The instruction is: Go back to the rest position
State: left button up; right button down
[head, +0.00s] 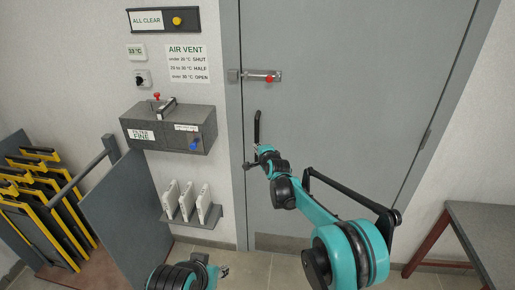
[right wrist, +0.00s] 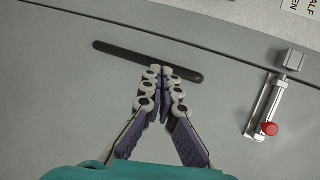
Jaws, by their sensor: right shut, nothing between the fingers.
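My right gripper (head: 257,160) is in front of the grey door (head: 340,80), close to the black door handle (head: 257,128). In the right wrist view its fingers (right wrist: 161,82) are together and empty. The black handle (right wrist: 120,55) lies just beyond the fingertips there; I cannot tell whether they touch it. My left gripper (head: 222,270) shows only in part at the bottom of the head view, low in front of the wall; its fingers are too small to read.
A bolt with a red knob (head: 268,78) is on the door above the handle. A grey filter box (head: 165,125) and a shelf (head: 195,218) with white filters are on the wall. Yellow-black frames (head: 40,215) stand at left, a table (head: 485,230) at right.

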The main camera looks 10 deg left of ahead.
jog(key=s+d+r+n+g+h+b, duration=0.1)
jog(key=s+d+r+n+h, duration=0.15)
jog(key=s+d, duration=0.8)
jog(key=s+d+r+n+g+h+b, duration=0.1)
jog(key=s+d+r+n+g, duration=0.2)
jog(key=s+d, duration=0.7)
jog(key=s+d+f+n, duration=0.2)
jog(key=s+d+f, duration=0.1)
jog(key=s, duration=0.6)
jog(key=s+d+f+n+g+h+b, duration=0.1)
jog(key=s+d+f+n, duration=0.2)
jog(key=s, duration=0.7)
jog(key=s+d+f+n+g+h, duration=0.1)
jog(key=s+d+f, duration=0.4)
jog(key=s, duration=0.5)
jog(key=shift+s+d+f+n, duration=0.15)
jog(key=shift+d+f+n, duration=0.1)
jog(key=shift+f+n, duration=0.45)
jog(key=shift+r+h, duration=0.1)
jog(key=shift+h, duration=0.15)
